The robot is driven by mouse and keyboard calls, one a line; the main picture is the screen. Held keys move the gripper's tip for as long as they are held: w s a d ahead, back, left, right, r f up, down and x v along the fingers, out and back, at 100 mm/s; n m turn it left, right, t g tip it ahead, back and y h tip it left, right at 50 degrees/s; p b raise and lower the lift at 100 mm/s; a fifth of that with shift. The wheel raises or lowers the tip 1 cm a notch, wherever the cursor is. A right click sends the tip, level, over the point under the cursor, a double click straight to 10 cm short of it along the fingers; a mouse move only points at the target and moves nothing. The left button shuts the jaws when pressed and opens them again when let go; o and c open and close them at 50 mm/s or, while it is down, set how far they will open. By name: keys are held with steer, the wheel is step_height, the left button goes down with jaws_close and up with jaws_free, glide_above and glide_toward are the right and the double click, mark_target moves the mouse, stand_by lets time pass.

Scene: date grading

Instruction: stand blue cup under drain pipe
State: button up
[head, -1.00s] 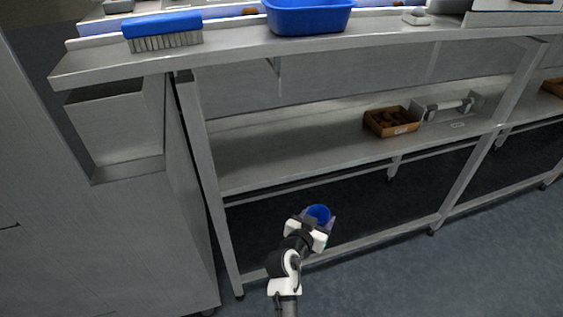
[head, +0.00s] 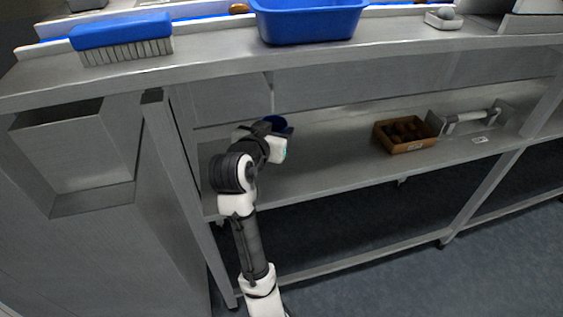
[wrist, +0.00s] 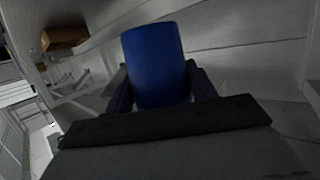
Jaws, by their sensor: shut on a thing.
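The blue cup (wrist: 157,62) stands between the two fingers of my gripper (wrist: 160,92) in the wrist view, with the fingers shut on its sides. In the head view only part of the cup (head: 277,122) shows past my gripper (head: 272,133), which is over the left part of the lower shelf (head: 330,165), beneath the worktop. I cannot tell whether the cup touches the shelf. A short thin pipe-like piece (head: 270,84) hangs under the worktop, just above the cup, and may be the drain pipe.
A cardboard box of dark dates (head: 405,146) and a grey tray with a white-handled tool (head: 470,122) sit on the shelf to the right. A blue brush (head: 120,38) and a blue tub (head: 306,22) are on the worktop (head: 200,62). The shelf between my gripper and the box is clear.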

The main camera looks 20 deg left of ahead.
steer(key=shift+w+f, duration=0.2)
steer(key=shift+w, duration=0.05)
step_height(320, 180, down, 5)
steer(key=shift+s+f, duration=0.1)
steer(key=shift+s, duration=0.05)
steer(key=shift+f, duration=2.1)
steer(key=shift+f, duration=0.2)
steer(key=o, duration=1)
steer(key=shift+o, duration=0.2)
